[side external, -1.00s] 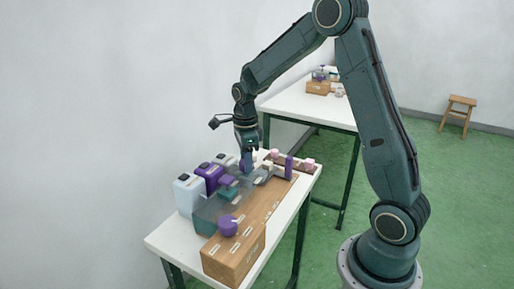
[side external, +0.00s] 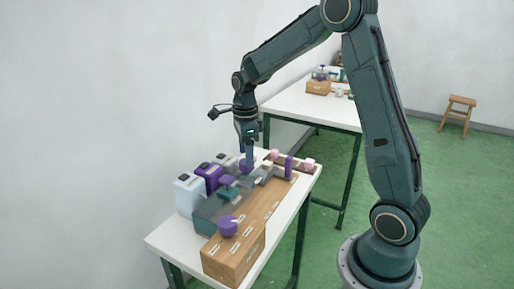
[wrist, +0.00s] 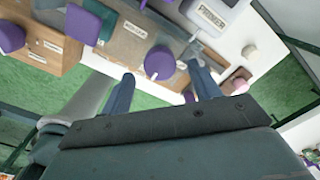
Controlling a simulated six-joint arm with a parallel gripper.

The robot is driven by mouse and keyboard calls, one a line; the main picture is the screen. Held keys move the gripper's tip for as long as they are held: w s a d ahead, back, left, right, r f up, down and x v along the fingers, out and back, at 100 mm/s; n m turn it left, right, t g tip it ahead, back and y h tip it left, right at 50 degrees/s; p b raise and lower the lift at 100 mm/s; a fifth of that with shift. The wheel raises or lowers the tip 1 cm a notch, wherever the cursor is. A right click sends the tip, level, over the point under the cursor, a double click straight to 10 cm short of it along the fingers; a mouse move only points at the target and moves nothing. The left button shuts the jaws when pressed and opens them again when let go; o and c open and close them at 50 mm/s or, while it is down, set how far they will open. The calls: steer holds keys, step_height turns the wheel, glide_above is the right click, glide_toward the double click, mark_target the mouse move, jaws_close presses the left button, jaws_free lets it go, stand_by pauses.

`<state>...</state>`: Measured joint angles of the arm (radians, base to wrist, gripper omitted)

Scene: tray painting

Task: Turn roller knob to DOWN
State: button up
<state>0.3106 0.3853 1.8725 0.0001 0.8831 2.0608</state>
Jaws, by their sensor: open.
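My gripper (wrist: 161,92) is open and empty, pointing down above the far part of the bench in the side external view (side external: 248,160). A round purple knob (wrist: 159,62) shows in the wrist view, in the gap between the fingertips and just beyond them. In the side external view this knob (side external: 245,166) is directly below the fingers, apart from them. A second purple knob (side external: 228,226) with a white mark is on the near end of the wooden box. It also shows in the wrist view (wrist: 10,37).
The wooden box (side external: 232,262) runs along the white bench (side external: 158,242). A white jug (side external: 187,196) and a purple jug (side external: 208,177) stand to its left. A purple upright piece (side external: 288,168) and pink pieces (side external: 308,163) are at the far end.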

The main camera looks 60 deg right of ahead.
step_height(320, 180, up, 11)
stand_by(0.5)
steer(key=shift+r, duration=0.15)
steer(key=s+a+r+n+t, duration=0.3)
steer(key=s+a+r+n, duration=0.2)
steer(key=s+a+n, duration=0.6)
steer(key=s+a+f+n+t, duration=0.2)
steer(key=s+f+n, duration=0.1)
steer(key=s+n, duration=0.8)
steer(key=n, duration=0.5)
steer(key=shift+s+t, duration=0.3)
steer(key=shift+s, duration=0.05)
